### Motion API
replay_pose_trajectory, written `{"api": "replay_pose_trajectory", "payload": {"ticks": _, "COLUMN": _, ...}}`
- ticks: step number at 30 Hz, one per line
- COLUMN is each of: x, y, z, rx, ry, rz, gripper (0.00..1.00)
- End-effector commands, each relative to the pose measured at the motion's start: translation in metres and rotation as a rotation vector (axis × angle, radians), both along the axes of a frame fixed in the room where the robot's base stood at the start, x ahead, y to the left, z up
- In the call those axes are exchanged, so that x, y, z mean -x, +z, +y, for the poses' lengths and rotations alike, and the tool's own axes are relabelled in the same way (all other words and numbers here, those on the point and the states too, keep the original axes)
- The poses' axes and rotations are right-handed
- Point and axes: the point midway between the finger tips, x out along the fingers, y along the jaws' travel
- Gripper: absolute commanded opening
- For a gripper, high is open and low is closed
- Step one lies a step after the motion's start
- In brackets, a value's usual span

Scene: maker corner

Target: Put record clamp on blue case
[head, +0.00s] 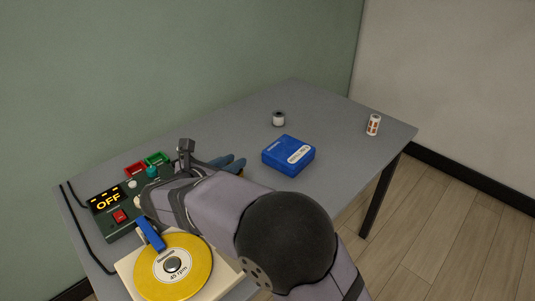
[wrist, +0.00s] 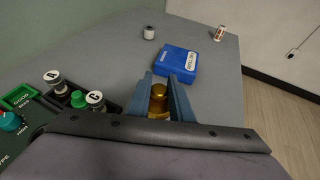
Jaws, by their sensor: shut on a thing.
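The record clamp (wrist: 158,101) is a gold, knob-shaped piece between the blue fingers of my gripper (wrist: 163,88) in the wrist view. My gripper (head: 234,164) is shut on it above the grey table. In the head view my arm hides most of the clamp. The blue case (head: 288,156) lies flat and closed on the table, with a white label on top. It is to the right of my gripper and apart from it. In the wrist view the blue case (wrist: 177,60) is just beyond the fingertips, its top bare.
A small white jar with a dark top (head: 279,119) stands behind the case; an orange-and-white cylinder (head: 373,124) stands near the right corner. A control box reading OFF (head: 110,203) and a turntable with a yellow record (head: 190,278) are at left. The table around the case is clear.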

Motion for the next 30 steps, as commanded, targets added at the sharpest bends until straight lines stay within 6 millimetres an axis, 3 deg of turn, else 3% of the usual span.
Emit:
{"api": "replay_pose_trajectory", "payload": {"ticks": 5, "x": -0.024, "y": 0.007, "z": -0.056, "rx": 0.003, "ry": -0.111, "rz": -0.001, "gripper": 0.00}}
{"api": "replay_pose_trajectory", "payload": {"ticks": 12, "x": -0.058, "y": 0.012, "z": -0.156, "rx": 0.003, "ry": -0.305, "rz": -0.002, "gripper": 0.00}}
{"api": "replay_pose_trajectory", "payload": {"ticks": 18, "x": -0.084, "y": 0.021, "z": -0.213, "rx": 0.002, "ry": -0.387, "rz": -0.004, "gripper": 0.00}}
{"api": "replay_pose_trajectory", "payload": {"ticks": 24, "x": -0.117, "y": 0.029, "z": -0.242, "rx": 0.002, "ry": -0.373, "rz": -0.005, "gripper": 0.00}}
{"api": "replay_pose_trajectory", "payload": {"ticks": 30, "x": -0.153, "y": 0.037, "z": -0.219, "rx": 0.000, "ry": -0.238, "rz": -0.005, "gripper": 0.00}}
